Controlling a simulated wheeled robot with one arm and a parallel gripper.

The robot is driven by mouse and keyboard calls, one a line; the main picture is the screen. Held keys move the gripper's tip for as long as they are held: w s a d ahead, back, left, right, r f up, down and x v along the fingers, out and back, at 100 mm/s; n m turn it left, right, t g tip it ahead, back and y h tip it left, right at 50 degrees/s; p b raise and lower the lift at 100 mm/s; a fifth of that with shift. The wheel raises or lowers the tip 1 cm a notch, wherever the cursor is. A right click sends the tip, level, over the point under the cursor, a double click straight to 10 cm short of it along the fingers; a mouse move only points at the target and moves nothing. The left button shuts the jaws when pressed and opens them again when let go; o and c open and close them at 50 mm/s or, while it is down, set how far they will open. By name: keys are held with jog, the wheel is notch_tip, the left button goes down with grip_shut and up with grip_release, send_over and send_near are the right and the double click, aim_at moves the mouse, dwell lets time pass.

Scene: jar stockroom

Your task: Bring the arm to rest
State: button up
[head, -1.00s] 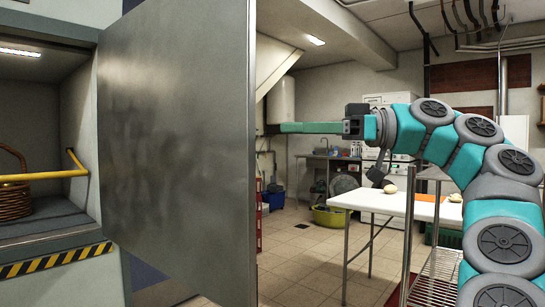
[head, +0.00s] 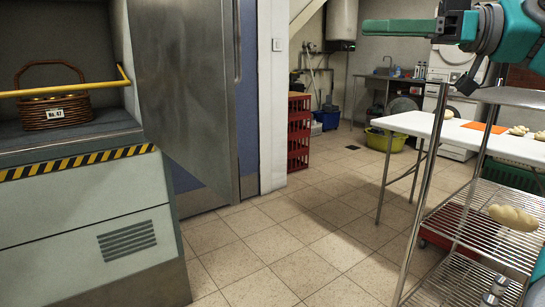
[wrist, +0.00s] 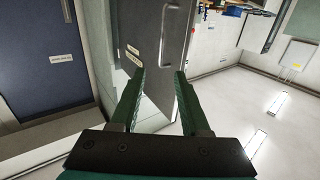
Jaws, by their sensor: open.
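My gripper (head: 365,27) is at the top right in the head view, with its teal fingers pointing left, held up in the air. In the wrist view my gripper (wrist: 160,72) has two teal fingers well apart, with nothing between them. It is open and empty. My arm reaches in from the right edge of the head view, and most of it is out of the picture.
A metal door (head: 190,90) stands open beside a lit bay with a wicker basket (head: 52,112) and yellow rail (head: 60,91). A wire rack (head: 470,225) is close on the right, below my arm. A white table (head: 415,122) stands behind it. The tiled floor between is clear.

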jog(key=s+a+f+m+g+h, duration=0.1)
jog(key=s+a+f+h, duration=0.2)
jog(key=a, duration=0.4)
jog(key=s+a+f+m+g+h, duration=0.1)
jog(key=s+a+f+m, duration=0.15)
jog(key=a+f, duration=0.4)
jog(key=s+a+f+m+g+h, duration=0.1)
jog(key=s+a+f+h, duration=0.1)
jog(key=f, duration=0.4)
jog(key=s+a+f+m+h, duration=0.1)
jog(key=s+a+f+h, duration=0.1)
jog(key=f, duration=0.5)
jog(key=s+d+f+m+g+h, duration=0.1)
jog(key=s+d+f+m+h, duration=0.15)
jog(key=f, duration=0.55)
jog(key=s+d+f+m+h, duration=0.1)
jog(key=s+d+f+h, duration=0.15)
jog(key=f, duration=0.55)
jog(key=s+d+f+m+g+h, duration=0.1)
jog(key=s+d+f+m+h, duration=0.1)
jog(key=s+d+f, duration=0.3)
jog(key=s+d+f+m+g+h, duration=0.2)
jog(key=s+d+f, duration=0.3)
jog(key=f, duration=0.5)
jog(key=s+m, duration=0.1)
jog(key=s, duration=0.1)
jog(key=shift+s+d+f, duration=0.35)
jog(key=shift+f, duration=0.05)
jog(key=shift+a, duration=0.15)
